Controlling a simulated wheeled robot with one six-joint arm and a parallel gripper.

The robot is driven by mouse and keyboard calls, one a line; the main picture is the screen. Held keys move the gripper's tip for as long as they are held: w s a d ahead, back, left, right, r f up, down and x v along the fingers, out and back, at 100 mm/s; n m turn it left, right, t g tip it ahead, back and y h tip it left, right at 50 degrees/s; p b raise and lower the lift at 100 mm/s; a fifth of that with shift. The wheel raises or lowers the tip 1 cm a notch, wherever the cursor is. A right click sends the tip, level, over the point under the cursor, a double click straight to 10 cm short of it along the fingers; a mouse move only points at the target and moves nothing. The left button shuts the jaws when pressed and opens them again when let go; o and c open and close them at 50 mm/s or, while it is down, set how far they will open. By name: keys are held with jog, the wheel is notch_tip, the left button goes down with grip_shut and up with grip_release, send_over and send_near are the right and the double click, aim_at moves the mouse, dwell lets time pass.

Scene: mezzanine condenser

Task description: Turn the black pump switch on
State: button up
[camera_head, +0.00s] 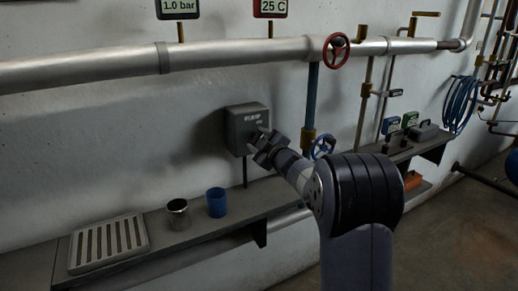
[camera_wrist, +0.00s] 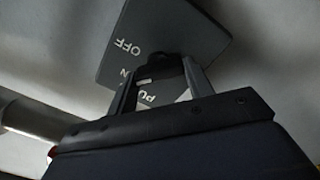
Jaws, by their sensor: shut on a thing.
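The grey pump box (camera_head: 240,116) is fixed to the wall above the shelf, with white lettering on its face. In the wrist view, the box (camera_wrist: 125,42) fills the top and shows the words OFF, a partly covered ON and part of PUMP. My gripper (camera_head: 259,142) is at the lower right of the box face. In the wrist view, my gripper (camera_wrist: 160,72) has its two fingers around the black pump switch (camera_wrist: 158,60) and is shut on it. The fingers hide most of the switch, so I cannot tell its position.
A shelf (camera_head: 190,237) below bears a slotted tray (camera_head: 110,243), a metal cup (camera_head: 178,213) and a blue cup (camera_head: 216,202). A big pipe (camera_head: 240,55) with a red handwheel (camera_head: 336,50) runs above. A blue valve wheel (camera_head: 323,147) is close to my arm's right.

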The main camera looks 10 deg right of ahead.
jog(key=shift+f+n+b, duration=0.1)
jog(key=shift+n+b, duration=0.55)
jog(key=shift+n, duration=0.45)
jog(key=o, duration=1)
jog(key=shift+s, duration=0.15)
jog(key=b+v, duration=0.1)
jog(key=v, duration=0.9)
jog(key=shift+s, duration=0.3)
jog(key=shift+w, duration=0.1)
